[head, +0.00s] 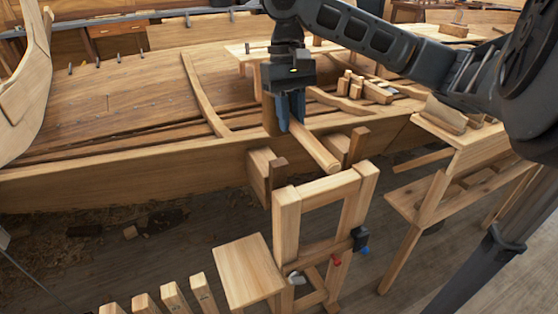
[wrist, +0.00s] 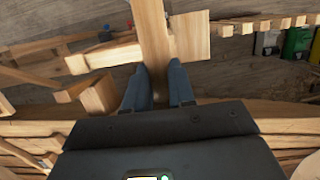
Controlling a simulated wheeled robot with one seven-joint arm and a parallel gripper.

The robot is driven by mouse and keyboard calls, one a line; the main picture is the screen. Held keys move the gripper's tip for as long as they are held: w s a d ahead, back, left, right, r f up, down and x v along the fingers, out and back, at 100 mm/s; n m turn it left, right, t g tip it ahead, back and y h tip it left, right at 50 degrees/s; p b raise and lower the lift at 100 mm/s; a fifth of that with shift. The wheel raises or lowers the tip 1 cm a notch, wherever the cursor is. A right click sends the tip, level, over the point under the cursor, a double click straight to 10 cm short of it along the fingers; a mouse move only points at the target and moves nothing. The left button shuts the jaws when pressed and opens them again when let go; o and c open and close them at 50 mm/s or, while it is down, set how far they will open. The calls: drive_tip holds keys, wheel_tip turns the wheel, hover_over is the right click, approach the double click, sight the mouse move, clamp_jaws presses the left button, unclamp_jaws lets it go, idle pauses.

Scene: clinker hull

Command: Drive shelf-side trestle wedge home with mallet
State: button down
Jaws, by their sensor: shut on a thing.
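My gripper (head: 290,124) is shut on a pale wooden bar (head: 315,146), which looks like the mallet's handle and slants down toward the trestle. The bar shows between my fingers in the wrist view (wrist: 155,35). A mallet head cannot be made out surely; a brown upright piece (head: 270,115) stands against the fingers' left side. The wooden trestle (head: 287,215) stands in front of the hull. Two darker wedges show at the hull side: a left one (head: 278,167) by a pale block, and a right one (head: 357,146), nearer the shelf unit. My gripper is above and between them.
The clinker hull (head: 120,160) fills the left and back. A shelved bench (head: 450,190) stands at right. A flat wooden board (head: 245,270) and several upright posts are in front. A blue clamp (head: 360,240) is on the trestle. Blocks and a plane (head: 375,93) lie behind.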

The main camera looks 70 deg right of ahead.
drive_tip(key=shift+a+f, duration=0.1)
idle(0.8)
drive_tip(key=w+d+x, duration=0.1)
drive_tip(key=x, duration=0.8)
drive_tip(key=v, duration=0.6)
drive_tip(key=s+a+v, duration=0.1)
drive_tip(key=v, duration=0.2)
drive_tip(key=shift+s, duration=0.1)
drive_tip(key=w+d+x, duration=0.1)
drive_tip(key=x, duration=0.8)
drive_tip(key=v, duration=0.5)
drive_tip(key=s+a+v, duration=0.1)
drive_tip(key=v, duration=0.2)
drive_tip(key=shift+r, duration=0.5)
